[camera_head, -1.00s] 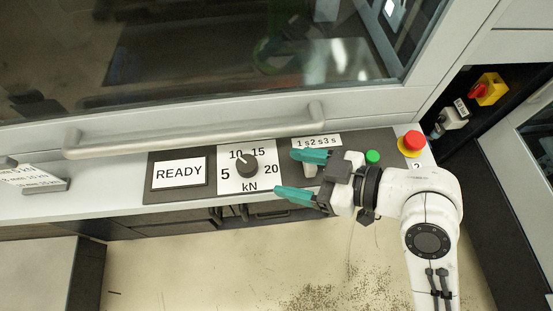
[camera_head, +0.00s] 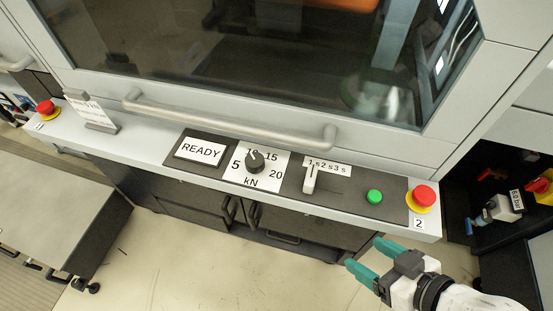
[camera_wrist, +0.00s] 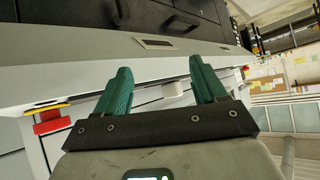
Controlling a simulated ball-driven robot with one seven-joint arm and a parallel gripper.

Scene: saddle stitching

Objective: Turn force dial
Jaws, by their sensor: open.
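The force dial (camera_head: 255,161) is a round black knob on a white plate (camera_head: 272,184) marked 5, 10, 15, 20 and kN. Its white pointer mark aims up at the 10, which the knob partly covers. My gripper (camera_head: 367,258) has teal fingers and is open and empty, below and to the right of the panel, well apart from the dial. In the wrist view the two fingers (camera_wrist: 160,85) stand wide apart with nothing between them; I cannot make out the dial there.
The READY display (camera_head: 200,151) is left of the dial. Right of it are a white slider lever (camera_head: 310,180), a green button (camera_head: 375,196) and a red emergency stop (camera_head: 423,196). A long handle bar (camera_head: 230,122) runs behind the panel. A small sign stand (camera_head: 98,121) stands at left.

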